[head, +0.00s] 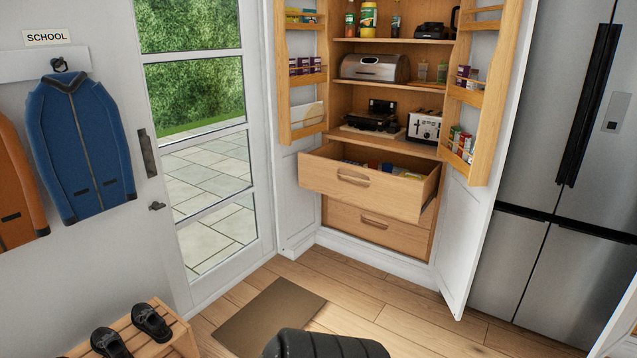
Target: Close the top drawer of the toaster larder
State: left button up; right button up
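The larder (352,215) stands at the back, with both doors swung open. Its top drawer (350,186) is pulled out, with a cut-out handle (353,178) in its wooden front. Several packets show inside the drawer. The bottom drawer (365,229) below it is shut. The toaster (424,126) stands on the shelf just above the top drawer, at the right. Neither of my grippers shows in the head view.
The left larder door (303,130) and the right larder door (472,225) carry wooden racks of packets and jars. A steel fridge (545,150) stands right. A brown mat (268,316) lies on the floor. A shoe bench (165,345) is front left.

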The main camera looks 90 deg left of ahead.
aim_at(320, 170)
jog(key=j+u, duration=0.1)
jog(key=u, duration=2.5)
